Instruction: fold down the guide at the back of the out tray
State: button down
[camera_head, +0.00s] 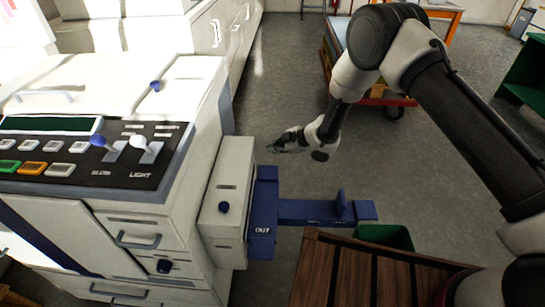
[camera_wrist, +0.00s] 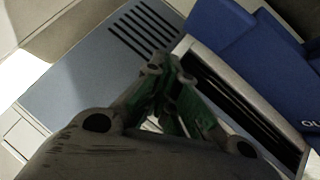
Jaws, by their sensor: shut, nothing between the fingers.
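The blue out tray (camera_head: 300,211), marked OUT, sticks out from the right side of the white machine. The guide (camera_head: 343,205) is a small blue plate standing up near the tray's outer right end. My gripper (camera_head: 272,147) is shut and empty, beside the machine and above and left of the guide in the head view, clearly apart from it. In the wrist view my gripper (camera_wrist: 168,75) shows closed fingers over the machine's side. Part of the blue tray (camera_wrist: 285,85) with its lettering is at the right there. I cannot make out the guide in the wrist view.
The white machine (camera_head: 190,85) with buttons and levers fills the left. A brown slatted surface (camera_head: 345,275) lies in front, with a green bin (camera_head: 385,235) beside the tray end. A red cart (camera_head: 395,99) stands behind my arm. Grey floor is open between.

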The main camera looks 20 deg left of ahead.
jog(key=w+v, duration=0.1)
jog(key=v, duration=0.6)
jog(key=shift+w+r, duration=0.4)
